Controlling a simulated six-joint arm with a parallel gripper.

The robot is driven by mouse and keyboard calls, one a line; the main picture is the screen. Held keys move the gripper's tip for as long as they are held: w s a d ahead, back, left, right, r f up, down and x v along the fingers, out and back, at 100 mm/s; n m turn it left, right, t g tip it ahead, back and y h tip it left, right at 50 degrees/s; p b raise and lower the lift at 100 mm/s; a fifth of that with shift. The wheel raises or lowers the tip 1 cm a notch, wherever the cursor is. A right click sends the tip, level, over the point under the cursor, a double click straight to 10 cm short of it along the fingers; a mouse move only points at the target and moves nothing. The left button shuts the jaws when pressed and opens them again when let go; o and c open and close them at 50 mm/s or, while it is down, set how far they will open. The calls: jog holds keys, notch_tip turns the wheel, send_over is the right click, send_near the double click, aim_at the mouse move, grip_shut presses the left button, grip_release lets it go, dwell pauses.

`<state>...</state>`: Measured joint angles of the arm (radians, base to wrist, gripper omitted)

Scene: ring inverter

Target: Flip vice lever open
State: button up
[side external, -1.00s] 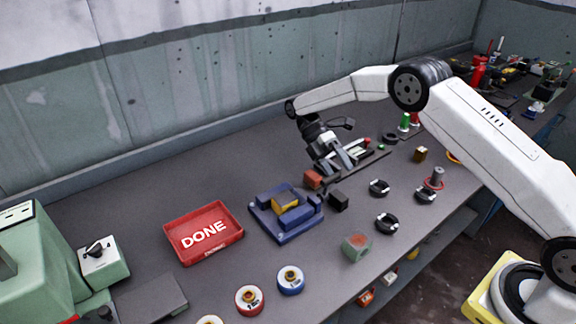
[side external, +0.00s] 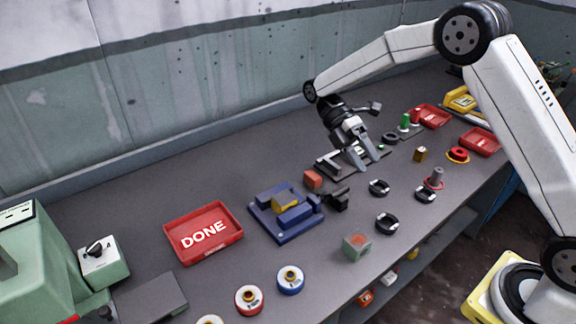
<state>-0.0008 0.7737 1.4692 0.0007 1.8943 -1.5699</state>
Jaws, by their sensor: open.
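A blue vice-like fixture (side external: 268,222) stands mid-bench with a yellow block (side external: 285,204) between its blue blocks. A small black piece (side external: 338,200) sits at its right side; I cannot tell whether it is the lever. My gripper (side external: 361,169) points down, open and empty, to the upper right of the fixture and apart from it. Its fingers are over a dark flat piece with a pale plate (side external: 328,167), part of which they hide. Whether they touch it I cannot tell.
A red DONE tray (side external: 222,250) lies left of the fixture. An orange-red block (side external: 312,179) sits between fixture and gripper. Several black rings lie to the right, one of them here (side external: 386,223). A greenish cube (side external: 356,246) is near the front edge. Red trays (side external: 480,142) lie farther right.

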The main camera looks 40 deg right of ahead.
jog(key=s+r, duration=0.3)
jog(key=s, duration=0.3)
jog(key=shift+s, duration=0.4)
